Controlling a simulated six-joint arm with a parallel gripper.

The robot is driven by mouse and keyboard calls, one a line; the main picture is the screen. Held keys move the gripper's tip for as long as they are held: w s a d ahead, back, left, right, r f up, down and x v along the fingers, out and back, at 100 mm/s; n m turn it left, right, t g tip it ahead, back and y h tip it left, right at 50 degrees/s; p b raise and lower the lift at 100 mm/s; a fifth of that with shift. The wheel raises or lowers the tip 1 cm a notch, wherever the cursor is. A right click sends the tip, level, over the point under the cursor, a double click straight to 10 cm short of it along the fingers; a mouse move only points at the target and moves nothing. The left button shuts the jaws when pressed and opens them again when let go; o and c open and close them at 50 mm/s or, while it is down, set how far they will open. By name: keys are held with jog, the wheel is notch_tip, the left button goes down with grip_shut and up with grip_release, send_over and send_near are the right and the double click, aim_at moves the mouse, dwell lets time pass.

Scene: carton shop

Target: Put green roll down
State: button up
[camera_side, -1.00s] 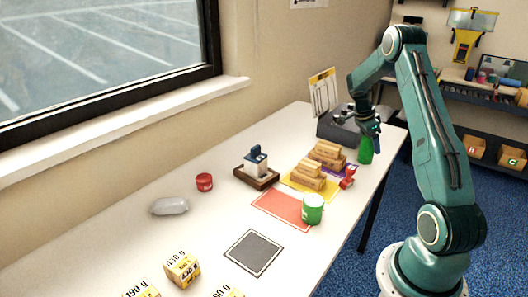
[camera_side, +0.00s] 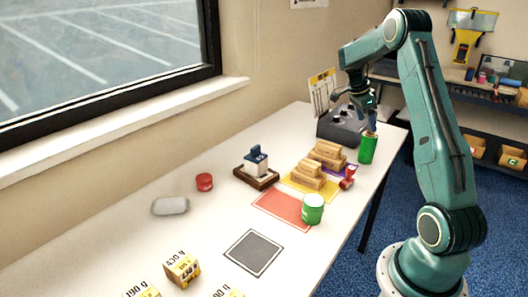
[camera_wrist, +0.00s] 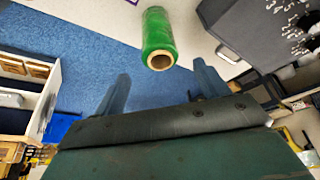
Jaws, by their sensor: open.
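The green roll (camera_side: 367,149) stands upright on the white table (camera_side: 215,218) near its far right edge. In the wrist view the green roll (camera_wrist: 157,37) shows its hollow brown core, beyond my fingers and apart from them. My gripper (camera_side: 366,100) is open and empty, above the green roll in the side view. Its two fingers (camera_wrist: 163,88) are spread wide in the wrist view with nothing between them.
A dark grey box (camera_side: 341,126) stands close left of the roll. Stacked tan cartons (camera_side: 326,155), a red item (camera_side: 348,178) and a green-and-white can (camera_side: 313,209) are nearer. The table's right edge is close to the roll.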

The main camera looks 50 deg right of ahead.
jog(key=shift+v, duration=1.4)
jog(key=w+a+r+n+t, duration=0.15)
jog(key=a+r+n, duration=0.25)
jog(key=a, duration=0.4)
jog(key=a+r+n+t, duration=0.2)
jog(key=a+r+n, duration=0.2)
jog(key=a, duration=0.3)
jog(key=a+r+n+t, duration=0.2)
jog(key=a+r+n, duration=0.25)
jog(key=a, duration=0.35)
jog(key=s+a+f+n+t+y, duration=0.1)
jog(key=s+a+n, duration=0.5)
jog(key=a, duration=0.4)
jog(key=s+a+f+n+t+y, duration=0.1)
jog(key=s+a+n+t+y, duration=0.1)
jog(key=s+a+n, duration=0.5)
jog(key=a+n, duration=0.1)
jog(key=a, duration=0.2)
jog(key=shift+s, duration=0.3)
